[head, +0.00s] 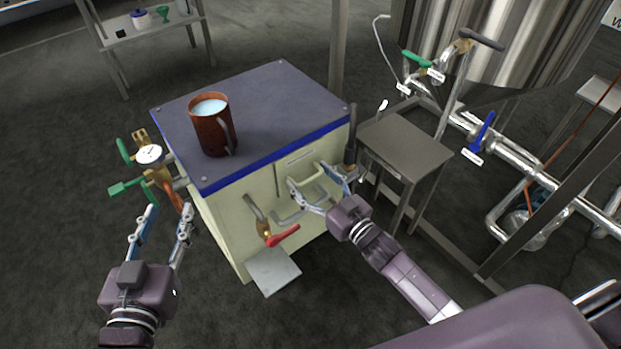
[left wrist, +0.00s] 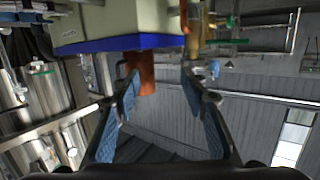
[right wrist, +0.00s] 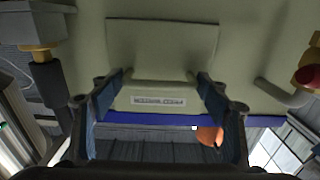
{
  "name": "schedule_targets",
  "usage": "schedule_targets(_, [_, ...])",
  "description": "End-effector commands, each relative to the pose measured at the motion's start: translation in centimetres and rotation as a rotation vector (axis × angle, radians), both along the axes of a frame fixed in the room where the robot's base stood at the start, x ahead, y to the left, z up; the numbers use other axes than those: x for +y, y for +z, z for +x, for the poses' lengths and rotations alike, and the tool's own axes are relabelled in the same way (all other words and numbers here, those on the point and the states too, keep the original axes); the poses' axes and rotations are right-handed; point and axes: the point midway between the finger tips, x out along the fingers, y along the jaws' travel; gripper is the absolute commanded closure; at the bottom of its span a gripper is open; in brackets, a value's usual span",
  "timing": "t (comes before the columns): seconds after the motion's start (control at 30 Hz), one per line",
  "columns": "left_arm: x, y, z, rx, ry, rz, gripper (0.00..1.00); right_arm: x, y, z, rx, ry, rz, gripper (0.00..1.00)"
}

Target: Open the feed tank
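A large steel tank (head: 500,45) stands at the top right of the head view. I cannot read a label that marks it as the feed tank. Pipes below it carry a green-handled valve (head: 417,59) and a blue-handled valve (head: 483,131), with small tags. My right gripper (head: 307,175) is at the front of the pale cabinet (head: 228,222). In the right wrist view its open fingers stand on either side of a bar handle (right wrist: 160,83); contact is unclear. My left gripper (head: 168,210) is open and empty, left of the cabinet, below a gauge and green-handled valves (head: 130,187).
A brown mug (head: 213,132) of pale liquid stands on the cabinet's dark top. A red-handled valve (head: 283,236) juts from its front above a grey plate (head: 273,272). A small metal table (head: 405,147) stands at the right. Floor at the left is clear.

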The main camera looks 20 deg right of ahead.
Motion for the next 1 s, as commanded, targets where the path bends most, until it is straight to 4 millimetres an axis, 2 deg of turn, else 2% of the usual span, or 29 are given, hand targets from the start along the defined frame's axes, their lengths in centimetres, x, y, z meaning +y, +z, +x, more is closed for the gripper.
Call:
schedule_targets(0.03, [0.0, 0.0, 0.0, 0.000, 0.000, 0.000, 0.60, 0.0, 0.0, 0.0, 0.000, 0.000, 0.000, 0.45])
schedule_targets(0.3, [0.0, 0.0, 0.0, 0.000, 0.001, 0.000, 0.60, 0.0, 0.0, 0.0, 0.000, 0.000, 0.000, 0.74])
schedule_targets(0.47, [0.1, -0.3, -0.1, 0.019, 0.001, 0.005, 0.60, -0.1, 0.0, -0.3, 0.001, 0.000, 0.000, 0.75])
schedule_targets(0.77, [1.7, -6.5, -3.1, 0.319, 0.021, 0.076, 0.60, -1.0, -0.1, -2.8, 0.005, 0.001, -0.001, 0.75])
schedule_targets(1.0, [3.4, -10.9, -7.2, 0.571, 0.039, 0.134, 0.60, -1.8, -0.1, -5.1, 0.006, 0.000, -0.001, 0.75])
